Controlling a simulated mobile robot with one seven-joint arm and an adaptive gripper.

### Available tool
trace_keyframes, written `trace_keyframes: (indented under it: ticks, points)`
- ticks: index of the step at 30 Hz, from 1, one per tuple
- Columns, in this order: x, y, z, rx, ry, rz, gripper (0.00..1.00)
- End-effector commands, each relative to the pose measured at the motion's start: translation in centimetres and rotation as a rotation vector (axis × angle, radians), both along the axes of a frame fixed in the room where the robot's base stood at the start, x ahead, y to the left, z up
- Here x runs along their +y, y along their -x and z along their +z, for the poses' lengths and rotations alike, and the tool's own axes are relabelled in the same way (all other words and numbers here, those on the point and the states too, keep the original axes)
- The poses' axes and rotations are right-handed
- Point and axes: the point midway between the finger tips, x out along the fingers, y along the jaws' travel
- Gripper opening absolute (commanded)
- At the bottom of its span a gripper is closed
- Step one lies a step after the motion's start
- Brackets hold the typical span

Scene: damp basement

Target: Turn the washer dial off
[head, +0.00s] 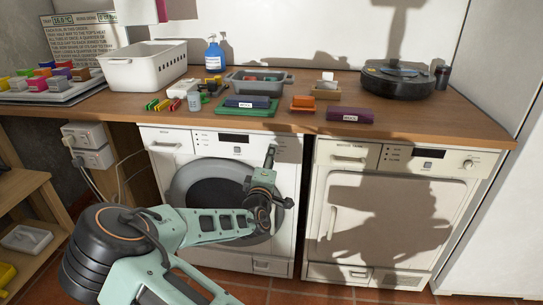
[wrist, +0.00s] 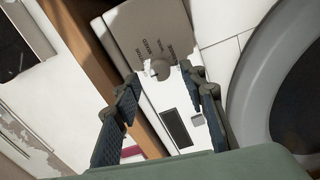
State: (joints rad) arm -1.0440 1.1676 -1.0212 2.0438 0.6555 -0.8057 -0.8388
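The white washer (head: 220,146) stands under the counter on the left, with a round dark door and a display on its top panel. Its dial is not clear in the head view, where my gripper (head: 270,156) is in front of the right part of the panel. In the wrist view a small round dial (wrist: 160,69) sits on the white labelled panel, seen between the tips of my gripper (wrist: 161,80). The two fingers are apart, one on each side of the dial in the picture. I cannot tell whether they touch it. Nothing is held.
A white dryer (head: 330,225) with its own knob (head: 470,163) stands to the right. The wooden counter (head: 420,118) above carries a white basket (head: 143,72), a blue bottle (head: 214,58), small boxes and a black turntable-like device (head: 397,82). A wooden shelf (head: 25,185) is at left.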

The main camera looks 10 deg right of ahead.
Motion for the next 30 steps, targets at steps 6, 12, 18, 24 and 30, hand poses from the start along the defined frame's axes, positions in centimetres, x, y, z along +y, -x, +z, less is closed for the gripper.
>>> trace_keyframes:
  ticks: [6,12,18,24,30]
  points:
    - [1.6,4.6,0.0,0.002,-0.001,0.002,0.39]
    - [2.5,7.6,-0.1,0.002,-0.001,0.0,0.39]
    - [2.9,8.9,0.0,0.001,0.0,0.0,0.39]
    - [2.9,9.0,0.0,0.0,0.0,0.0,0.39]
    - [2.9,9.0,0.0,0.007,-0.011,-0.003,0.39]
